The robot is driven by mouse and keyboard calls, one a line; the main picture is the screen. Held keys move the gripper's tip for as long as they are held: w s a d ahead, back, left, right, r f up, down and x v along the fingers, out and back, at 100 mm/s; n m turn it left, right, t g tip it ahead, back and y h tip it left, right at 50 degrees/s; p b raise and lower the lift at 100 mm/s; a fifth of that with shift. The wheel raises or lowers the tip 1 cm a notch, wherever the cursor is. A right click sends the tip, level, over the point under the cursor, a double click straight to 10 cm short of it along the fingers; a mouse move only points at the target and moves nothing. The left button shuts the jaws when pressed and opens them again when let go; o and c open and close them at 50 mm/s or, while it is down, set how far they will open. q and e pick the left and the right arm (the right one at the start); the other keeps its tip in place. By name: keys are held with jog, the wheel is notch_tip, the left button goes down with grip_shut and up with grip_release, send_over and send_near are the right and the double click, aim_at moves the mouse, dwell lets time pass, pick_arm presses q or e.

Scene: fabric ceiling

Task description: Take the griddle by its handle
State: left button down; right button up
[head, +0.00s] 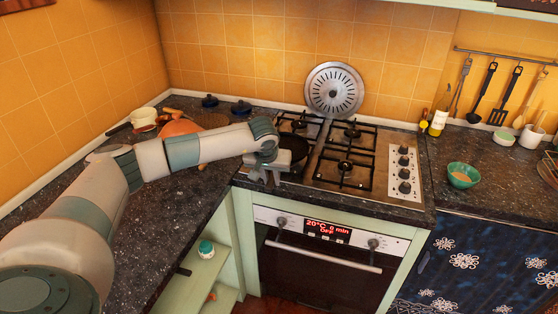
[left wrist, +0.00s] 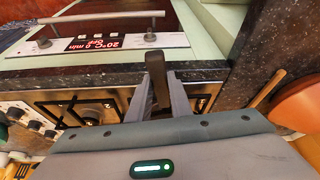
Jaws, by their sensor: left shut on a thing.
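The griddle (head: 297,146) is a dark pan on the left front part of the steel stove top (head: 322,182) in the head view. My left arm and gripper cover much of it. My left gripper (head: 263,179) is at the stove's front left edge. In the left wrist view my left gripper (left wrist: 165,95) is shut on the griddle's dark handle (left wrist: 158,82), which sticks up between the two fingers. The pan itself is hidden in that view. My right gripper is in neither view.
The oven (head: 322,258) with its long bar handle lies below the stove. A round perforated metal lid (head: 334,90) leans on the tiled wall. An orange pan (head: 181,127) and a white pot (head: 143,118) are on the left counter. A green bowl (head: 463,175) is on the right counter.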

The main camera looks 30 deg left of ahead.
pick_arm(q)
jog(key=shift+r, duration=0.1)
jog(key=shift+r+b, duration=0.75)
jog(key=shift+r, duration=0.1)
jog(key=shift+w+d+r+b, duration=0.15)
jog(key=shift+r+b, duration=0.25)
jog(key=shift+r, duration=0.2)
jog(key=shift+s+d+r+b, duration=0.15)
jog(key=shift+r+b, duration=0.2)
jog(key=shift+r, duration=0.2)
jog(key=d+r+b, duration=0.4)
jog(key=d+r, duration=0.3)
jog(key=d, duration=0.4)
jog(key=shift+w, duration=0.3)
